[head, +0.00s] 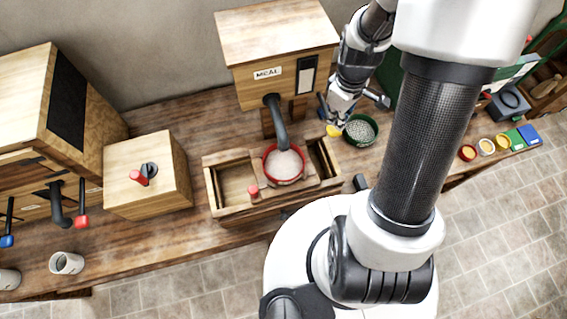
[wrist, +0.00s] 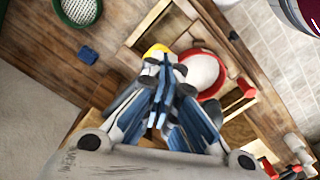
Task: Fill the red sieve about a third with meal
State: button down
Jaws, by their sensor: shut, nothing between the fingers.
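The red sieve (head: 266,165) sits on the wooden tray below the dark spout (head: 276,118) of the box labelled MEAL (head: 268,73). Pale, smooth meal (head: 285,164) covers its bottom; I cannot tell how deep it is. The sieve also shows in the wrist view (wrist: 208,97), just beyond my fingers. My gripper (head: 339,112) is right of the MEAL box and spout, shut and empty. A yellow knob (head: 333,131) shows just beyond the fingertips; I cannot tell whether they touch it.
A green sieve (head: 374,137) with bare mesh stands to the right of my gripper. A wooden block with a red-handled lever (head: 141,177) stands left of the tray. Small coloured pots (head: 467,153) are at the far right. White cups (head: 67,263) stand at the front left.

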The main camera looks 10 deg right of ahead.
aim_at(334, 130)
jog(key=shift+f, duration=0.15)
jog(key=shift+f+b, duration=2.5)
jog(key=shift+f, duration=0.3)
jog(key=shift+r, duration=0.1)
notch_tip(334, 130, up, 9)
jog(key=p, duration=0.7)
jog(key=shift+r, duration=0.2)
jog(key=shift+f, duration=0.2)
